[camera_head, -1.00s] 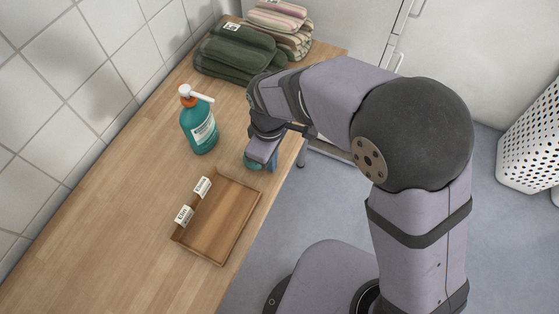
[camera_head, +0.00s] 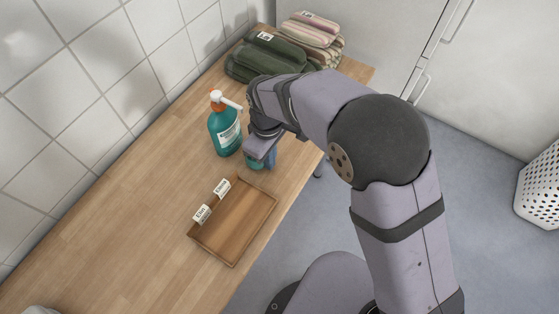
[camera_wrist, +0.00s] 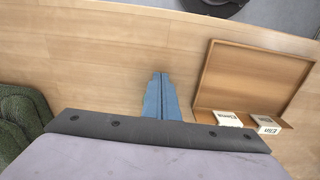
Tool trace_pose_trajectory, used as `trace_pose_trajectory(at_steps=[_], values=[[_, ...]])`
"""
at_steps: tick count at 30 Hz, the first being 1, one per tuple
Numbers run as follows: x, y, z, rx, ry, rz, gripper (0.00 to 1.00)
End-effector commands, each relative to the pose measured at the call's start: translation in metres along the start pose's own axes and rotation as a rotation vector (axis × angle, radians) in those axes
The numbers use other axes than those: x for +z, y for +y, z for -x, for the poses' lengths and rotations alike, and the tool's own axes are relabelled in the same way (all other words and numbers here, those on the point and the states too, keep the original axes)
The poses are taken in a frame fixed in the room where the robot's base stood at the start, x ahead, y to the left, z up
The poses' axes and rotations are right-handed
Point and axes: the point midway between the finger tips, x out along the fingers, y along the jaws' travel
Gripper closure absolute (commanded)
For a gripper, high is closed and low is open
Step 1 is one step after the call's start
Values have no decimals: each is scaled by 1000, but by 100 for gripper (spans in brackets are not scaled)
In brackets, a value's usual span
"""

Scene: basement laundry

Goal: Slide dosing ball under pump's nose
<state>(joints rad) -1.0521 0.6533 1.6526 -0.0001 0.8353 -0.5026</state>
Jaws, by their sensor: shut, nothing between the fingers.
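The teal pump bottle (camera_head: 224,133), with an orange collar and white pump head, stands upright on the wooden counter. Its white nose (camera_head: 232,103) points right, toward my arm. A small part of the teal dosing ball (camera_head: 254,164) shows on the counter, low and right of the bottle. My gripper hides the rest of it. My gripper (camera_head: 270,158) is low over the counter, its blue fingers shut and empty, right beside the ball on the side away from the bottle.
A shallow wooden tray (camera_head: 272,206) with two labels lies in front of the ball, and also shows in the wrist view (camera_wrist: 205,75). Folded green towels (camera_head: 262,60) and striped towels (camera_head: 313,35) lie at the back. The tiled wall is left; the counter edge is right.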

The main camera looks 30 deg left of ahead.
Motion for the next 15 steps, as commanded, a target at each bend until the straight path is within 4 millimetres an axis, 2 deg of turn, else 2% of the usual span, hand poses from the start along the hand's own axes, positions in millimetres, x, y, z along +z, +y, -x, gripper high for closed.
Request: trace_pose_trajectory(at_steps=[15], values=[[3,0,0,0,-1,-1,100]])
